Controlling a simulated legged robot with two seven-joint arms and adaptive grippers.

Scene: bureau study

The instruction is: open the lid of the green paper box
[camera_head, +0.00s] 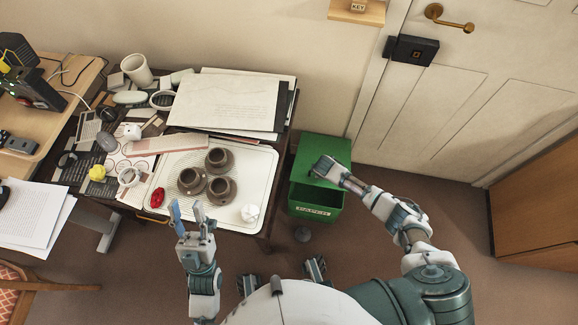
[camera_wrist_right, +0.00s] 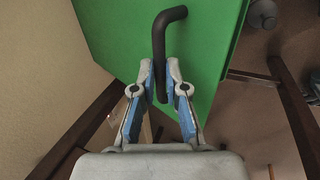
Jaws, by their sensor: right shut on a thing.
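The green paper box (camera_head: 316,200) stands on the floor right of the desk, with a pale label on its front. Its green lid (camera_head: 337,147) shows behind my right gripper (camera_head: 322,165); a dark gap shows between lid and front panel. In the right wrist view, my right gripper (camera_wrist_right: 160,82) is shut on a bent black handle (camera_wrist_right: 170,17) against the green lid surface (camera_wrist_right: 112,35). The gripper hides part of the lid in the head view. My left gripper (camera_head: 187,211) is open and empty, at the desk's front edge.
A white tray (camera_head: 260,165) on the desk holds brown cups, a red object (camera_head: 157,197) and a crumpled white object (camera_head: 249,213). Papers (camera_head: 228,100) lie behind. The door (camera_head: 440,85) is behind the box; a wooden cabinet (camera_head: 535,205) stands right. Floor between is clear.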

